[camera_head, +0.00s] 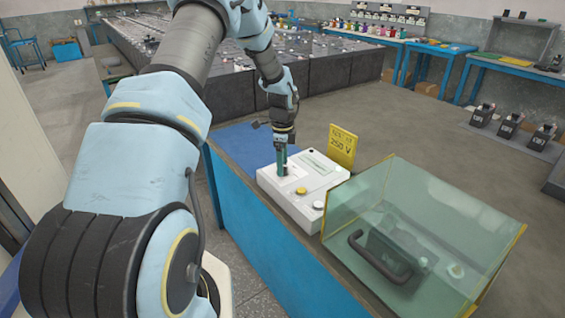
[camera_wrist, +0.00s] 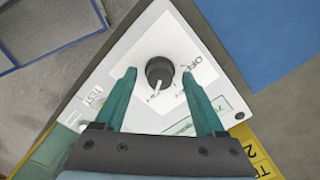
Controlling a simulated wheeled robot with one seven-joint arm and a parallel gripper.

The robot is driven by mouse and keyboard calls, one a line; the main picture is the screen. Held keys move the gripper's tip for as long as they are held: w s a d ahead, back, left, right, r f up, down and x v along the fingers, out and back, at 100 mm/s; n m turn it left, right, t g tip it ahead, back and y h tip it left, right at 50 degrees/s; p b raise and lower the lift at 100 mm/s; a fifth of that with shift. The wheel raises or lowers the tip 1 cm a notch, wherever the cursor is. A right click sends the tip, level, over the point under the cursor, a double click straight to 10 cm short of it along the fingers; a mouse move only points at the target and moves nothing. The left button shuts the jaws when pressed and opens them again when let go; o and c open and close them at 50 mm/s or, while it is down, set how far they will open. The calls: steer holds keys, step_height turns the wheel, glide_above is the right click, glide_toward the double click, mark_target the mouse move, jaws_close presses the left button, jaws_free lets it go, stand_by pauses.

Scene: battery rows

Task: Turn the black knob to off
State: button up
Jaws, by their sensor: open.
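The black knob (camera_wrist: 159,71) sits on the white control box (camera_wrist: 150,27), seen close in the wrist view. My gripper (camera_wrist: 158,76) is open, with one teal fingertip on each side of the knob and a visible gap on both sides. I cannot tell how far the tips are above the panel. In the head view my gripper (camera_head: 281,170) points down over the left part of the white box (camera_head: 300,205), hiding the knob.
A yellow "250 V" sign (camera_head: 342,147) stands behind the box. A transparent yellow-edged case (camera_head: 455,225) with a dark handled device stands close at right. Blue bench surface (camera_head: 240,145) lies behind.

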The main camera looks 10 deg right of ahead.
steer(key=shift+c, duration=0.2)
jaws_close()
stand_by(0.6)
steer(key=n+b, duration=0.2)
steer(key=n, duration=0.4)
steer(key=n+b, duration=0.2)
steer(key=n, duration=1)
steer(key=shift+n+b, duration=0.3)
steer(key=shift+b, duration=0.05)
steer(key=n, duration=0.5)
steer(key=shift+n, duration=0.3)
